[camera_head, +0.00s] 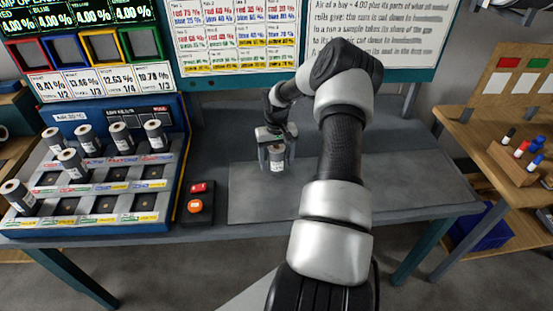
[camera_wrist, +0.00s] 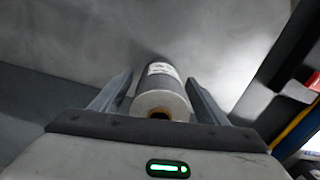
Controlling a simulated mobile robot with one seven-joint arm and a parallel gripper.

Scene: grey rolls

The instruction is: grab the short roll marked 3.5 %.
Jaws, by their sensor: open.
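A short grey roll with a white label (camera_head: 277,158) stands on the bare grey plate of the bench, apart from the other rolls. Its label is too small to read. My gripper (camera_head: 275,160) is over it with its fingers down on both sides. In the wrist view the roll (camera_wrist: 161,96) sits between the two open fingers (camera_wrist: 160,92), with a gap at each side. Its round end with a brown core faces the camera.
A blue-framed rack (camera_head: 178,170) at left holds several similar rolls (camera_head: 122,137) and has empty spots in front. A box with red and orange buttons (camera_head: 196,204) stands beside it. The plate (camera_head: 390,195) is clear to the right. A wooden pen holder (camera_head: 515,165) is on the right table.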

